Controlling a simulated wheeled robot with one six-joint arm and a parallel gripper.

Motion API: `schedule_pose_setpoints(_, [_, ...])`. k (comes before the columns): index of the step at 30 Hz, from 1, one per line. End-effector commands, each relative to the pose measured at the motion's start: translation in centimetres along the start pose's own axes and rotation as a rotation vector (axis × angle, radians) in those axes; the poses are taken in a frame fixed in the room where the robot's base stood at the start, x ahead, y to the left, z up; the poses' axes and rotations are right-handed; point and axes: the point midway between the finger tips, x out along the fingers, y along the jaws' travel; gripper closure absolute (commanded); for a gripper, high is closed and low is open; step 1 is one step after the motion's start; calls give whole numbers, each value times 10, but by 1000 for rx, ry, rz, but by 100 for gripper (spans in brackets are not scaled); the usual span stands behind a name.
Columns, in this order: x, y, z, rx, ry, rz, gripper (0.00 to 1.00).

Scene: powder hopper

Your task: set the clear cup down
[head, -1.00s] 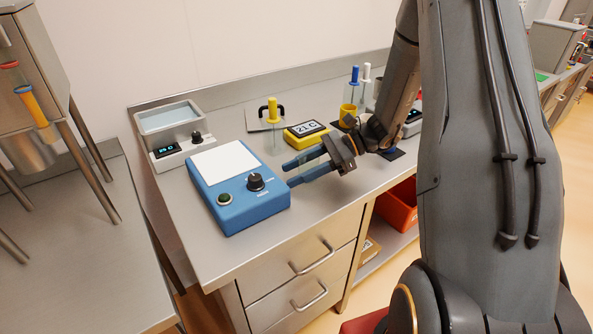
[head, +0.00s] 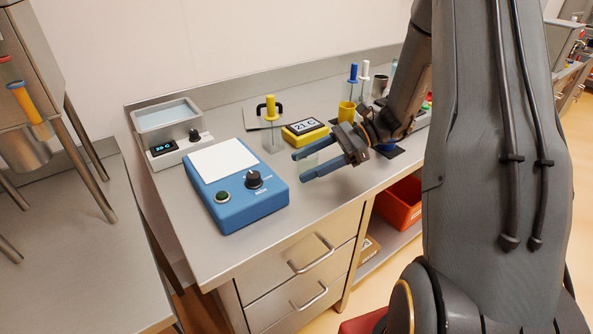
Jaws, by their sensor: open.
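My gripper (head: 300,167) is open, its two dark blue-grey fingers pointing left over the bench, just right of the blue device. A faint see-through shape, which looks like the clear cup (head: 317,162), shows between the spread fingers. Its outline is hard to make out against the steel. I cannot tell whether it touches either finger, or whether its base rests fully on the steel bench (head: 225,258).
The blue device (head: 252,208) with a white top plate stands left of my gripper. Behind are a clear vessel with a yellow top (head: 271,108), a yellow display box (head: 306,131) and a yellow cup (head: 346,112). A water bath (head: 175,152) stands back left. The bench front edge is close.

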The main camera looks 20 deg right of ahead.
Motion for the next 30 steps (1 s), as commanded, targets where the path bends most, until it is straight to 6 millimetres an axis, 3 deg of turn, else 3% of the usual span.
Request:
schedule_pose_setpoints(6, [-46, -1, -2, -2, 1, -4, 38])
schedule_pose_setpoints(12, [-74, -1, -1, -1, 0, -3, 38])
schedule_pose_setpoints(18, [-84, 0, 0, 0, 0, 1, 38])
schedule_pose_setpoints(30, [-84, 0, 0, 0, 0, 0, 38])
